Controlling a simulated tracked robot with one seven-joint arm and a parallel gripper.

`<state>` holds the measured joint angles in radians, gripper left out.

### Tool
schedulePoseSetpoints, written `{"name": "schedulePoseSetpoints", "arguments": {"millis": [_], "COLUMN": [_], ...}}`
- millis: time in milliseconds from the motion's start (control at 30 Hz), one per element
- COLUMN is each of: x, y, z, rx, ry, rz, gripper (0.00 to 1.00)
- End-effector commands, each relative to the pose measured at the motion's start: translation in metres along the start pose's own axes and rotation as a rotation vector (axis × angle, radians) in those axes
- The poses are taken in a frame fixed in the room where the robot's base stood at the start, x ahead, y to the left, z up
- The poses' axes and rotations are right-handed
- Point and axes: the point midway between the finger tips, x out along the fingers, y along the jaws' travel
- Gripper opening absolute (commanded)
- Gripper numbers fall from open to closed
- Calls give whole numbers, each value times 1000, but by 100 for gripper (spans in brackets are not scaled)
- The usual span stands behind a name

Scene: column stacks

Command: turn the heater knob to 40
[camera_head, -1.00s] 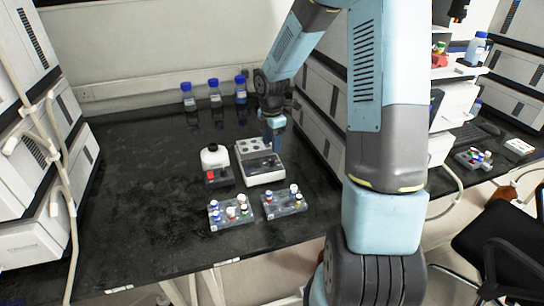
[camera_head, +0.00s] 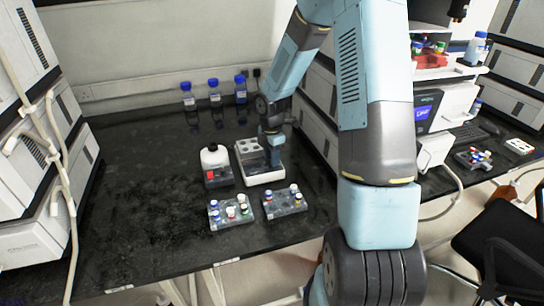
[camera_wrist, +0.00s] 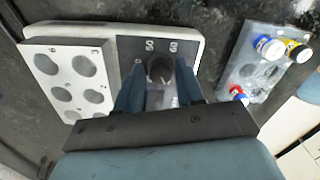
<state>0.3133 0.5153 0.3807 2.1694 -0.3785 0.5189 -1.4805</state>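The heater (camera_head: 262,178) is a white box on the black bench, with a well block at its back and a dark control panel at its front. In the wrist view the heater (camera_wrist: 195,36) shows its grey well block (camera_wrist: 70,72) at left and the dark panel with white markings. The round dark knob (camera_wrist: 160,68) lies between my two blue fingertips, with a gap showing around it. My gripper (camera_wrist: 161,72) is open over the panel; contact with the knob cannot be made out. In the head view my gripper (camera_head: 275,158) hangs over the heater's front right and hides the knob.
Two vial racks, left (camera_head: 229,222) and right (camera_head: 285,208), stand in front of the heater. Blue-capped bottles (camera_head: 214,98) stand at the back. Instruments (camera_head: 318,105) rise at right.

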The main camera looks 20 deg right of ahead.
Motion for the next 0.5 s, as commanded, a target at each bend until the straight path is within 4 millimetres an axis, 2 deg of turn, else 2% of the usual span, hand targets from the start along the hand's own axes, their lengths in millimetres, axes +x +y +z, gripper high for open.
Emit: {"name": "schedulePoseSetpoints", "arguments": {"millis": [33,367,500], "x": [0,0,0], "y": [0,0,0], "z": [0,0,0], "rx": [0,1,2], "ry": [0,0,0], "rz": [0,1,1], "gripper": [32,0,0]}}
